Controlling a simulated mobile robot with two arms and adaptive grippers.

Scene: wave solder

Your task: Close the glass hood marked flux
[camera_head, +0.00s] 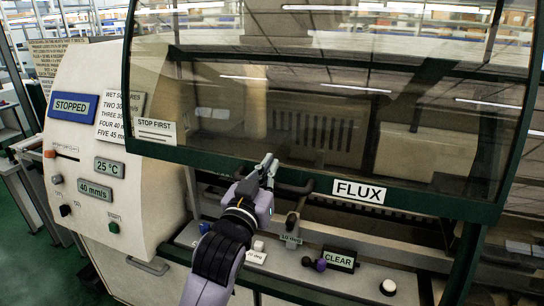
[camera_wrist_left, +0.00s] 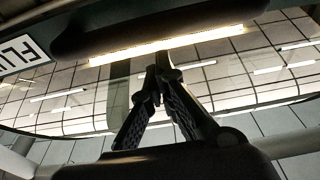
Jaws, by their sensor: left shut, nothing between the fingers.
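The glass hood (camera_head: 330,110) has a dark green frame and a white FLUX label (camera_head: 358,191) on its lower rail. It is raised, with an open gap under its lower edge. A dark handle (camera_head: 295,188) shows at that edge, left of the label. My left gripper (camera_head: 270,163) is shut and empty, in front of the lower rail beside the handle; whether it touches is unclear. In the left wrist view its shut fingers (camera_wrist_left: 162,62) point toward the reflecting glass and a dark bar. The label is partly cut off there (camera_wrist_left: 18,56). My right gripper is not in view.
A cream machine housing (camera_head: 160,200) with a blue STOPPED sign (camera_head: 73,105) and several knobs stands at left. Below the hood is a front panel with a CLEAR label (camera_head: 339,260), small knobs and a white button (camera_head: 388,287).

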